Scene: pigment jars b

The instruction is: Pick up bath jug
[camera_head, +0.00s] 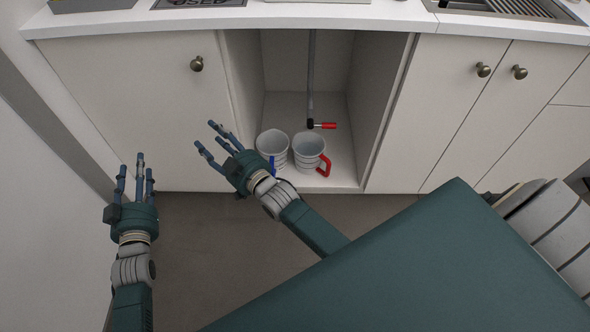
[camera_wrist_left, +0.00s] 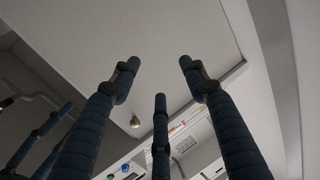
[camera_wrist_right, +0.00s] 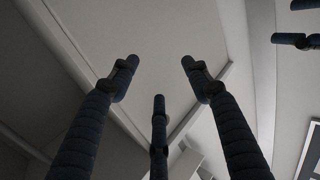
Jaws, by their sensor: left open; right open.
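Two pale grey banded jugs stand upright side by side on the floor of the open cabinet bay in the head view. The left jug (camera_head: 273,144) has a blue handle; the right jug (camera_head: 308,146) has a red handle. I cannot tell which is the bath jug. My right gripper (camera_head: 211,138) is open and empty, left of the jugs and in front of the cabinet; its wrist partly overlaps the blue-handled jug's view. My left gripper (camera_head: 137,170) is open and empty, further left. Neither wrist view shows a jug; the left gripper's fingers (camera_wrist_left: 160,75) are spread.
A grey pipe (camera_head: 311,75) with a red-handled valve (camera_head: 325,125) hangs behind the jugs. The bay's side walls (camera_head: 385,100) bound it. Closed doors with knobs (camera_head: 196,63) flank it. The counter (camera_head: 340,16) is above. My teal body covers the lower right.

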